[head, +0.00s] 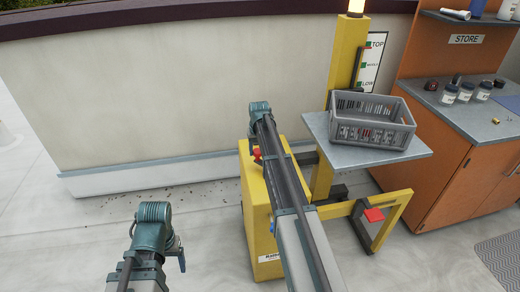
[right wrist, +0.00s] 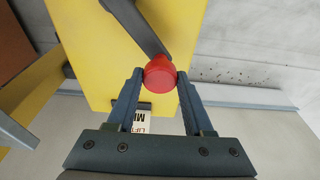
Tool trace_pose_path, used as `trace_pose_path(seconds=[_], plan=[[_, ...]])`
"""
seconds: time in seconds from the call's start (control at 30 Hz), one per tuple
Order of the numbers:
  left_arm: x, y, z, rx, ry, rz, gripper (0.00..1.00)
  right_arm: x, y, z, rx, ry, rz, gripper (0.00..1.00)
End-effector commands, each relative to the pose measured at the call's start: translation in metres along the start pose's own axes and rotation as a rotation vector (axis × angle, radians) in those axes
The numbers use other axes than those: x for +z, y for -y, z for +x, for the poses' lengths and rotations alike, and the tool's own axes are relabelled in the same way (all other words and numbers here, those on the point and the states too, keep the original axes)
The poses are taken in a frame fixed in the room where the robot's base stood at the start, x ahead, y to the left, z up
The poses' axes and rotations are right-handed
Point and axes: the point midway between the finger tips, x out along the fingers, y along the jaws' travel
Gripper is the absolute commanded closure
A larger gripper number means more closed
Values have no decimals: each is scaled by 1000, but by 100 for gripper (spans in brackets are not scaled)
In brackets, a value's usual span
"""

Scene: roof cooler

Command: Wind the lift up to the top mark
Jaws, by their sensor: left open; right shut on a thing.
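The yellow lift mast (head: 345,62) stands right of centre, with a mark board (head: 369,64) reading TOP, a middle mark and LOW. Its grey-blue platform (head: 318,127) appears below the LOW mark and carries a grey crate (head: 372,112). The yellow winch box (head: 262,225) stands left of the mast. My right gripper (head: 257,147) is at this box. In the right wrist view it is shut on the red crank knob (right wrist: 160,73), which sits between the fingertips on a dark crank arm (right wrist: 136,28). My left gripper (head: 178,252) is open and empty at lower left.
An orange cabinet (head: 460,185) marked STORE stands at right, with several jars on its grey top. A red pedal-like part (head: 373,215) sits on the lift's yellow frame. A pale wall (head: 190,90) runs behind.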

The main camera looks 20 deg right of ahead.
Motion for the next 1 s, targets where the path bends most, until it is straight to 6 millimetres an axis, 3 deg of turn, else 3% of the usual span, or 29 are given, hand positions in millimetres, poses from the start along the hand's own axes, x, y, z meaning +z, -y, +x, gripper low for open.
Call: trace_pose_path(seconds=[0.03, 0.63, 0.67, 0.8, 1.0], plan=[[0, 0, 0, 0, 0, 0, 20, 0, 9, 0, -13, -3, -4, 100], [0, 0, 0, 0, 0, 0, 20, 11, 18, -2, -13, 0, -5, 100], [0, 0, 0, 0, 0, 0, 20, 10, 18, -2, -13, 0, -4, 45], [0, 0, 0, 0, 0, 0, 20, 10, 17, -2, -13, 0, -3, 20], [0, 0, 0, 0, 0, 0, 20, 10, 15, -2, -10, 1, -2, 20]])
